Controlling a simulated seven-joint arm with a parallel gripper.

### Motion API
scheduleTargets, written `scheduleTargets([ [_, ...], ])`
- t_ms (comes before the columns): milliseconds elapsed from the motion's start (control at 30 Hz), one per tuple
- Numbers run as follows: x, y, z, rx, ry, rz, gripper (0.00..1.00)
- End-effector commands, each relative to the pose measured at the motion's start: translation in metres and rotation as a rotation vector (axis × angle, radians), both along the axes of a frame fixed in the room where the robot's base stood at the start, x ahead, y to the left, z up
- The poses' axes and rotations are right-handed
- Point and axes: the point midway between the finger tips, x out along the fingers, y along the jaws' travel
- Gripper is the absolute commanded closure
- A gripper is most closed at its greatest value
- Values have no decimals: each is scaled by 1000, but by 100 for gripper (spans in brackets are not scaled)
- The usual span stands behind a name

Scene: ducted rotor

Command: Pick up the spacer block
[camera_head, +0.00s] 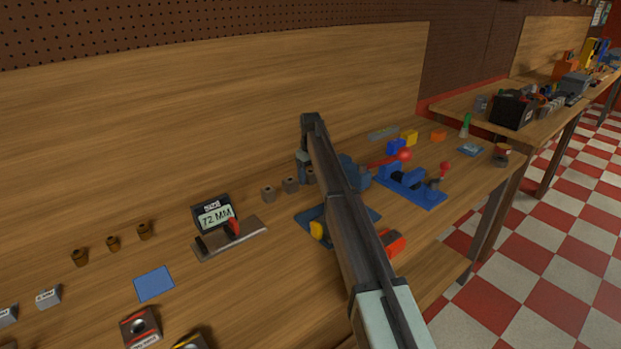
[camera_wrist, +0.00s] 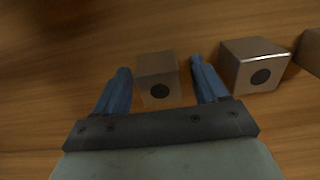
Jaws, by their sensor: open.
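Several small grey-brown blocks, each with a dark round hole, stand in a row on the wooden bench; I take these as the spacer blocks. In the wrist view one block (camera_wrist: 157,68) sits between the two blue fingers of my gripper (camera_wrist: 160,66), with a gap on each side. My gripper is open. A second block (camera_wrist: 252,66) stands just right of the right finger, and part of a third (camera_wrist: 312,50) shows at the right edge.
A display reading 72 MM (camera_head: 215,216) stands behind a metal tool with a red part (camera_head: 231,240). A blue fixture with a red knob (camera_head: 412,187) is right of my arm. A blue card (camera_head: 154,284) lies at front left. A wooden backboard (camera_head: 200,120) rises behind the row.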

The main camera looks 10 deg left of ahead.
Motion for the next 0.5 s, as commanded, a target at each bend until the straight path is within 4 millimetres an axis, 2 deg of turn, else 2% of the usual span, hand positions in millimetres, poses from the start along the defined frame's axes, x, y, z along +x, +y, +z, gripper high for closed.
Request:
scheduleTargets([
  [133,0,0,1,0,0,0,28],
  [500,0,0,1,0,0,0,63],
])
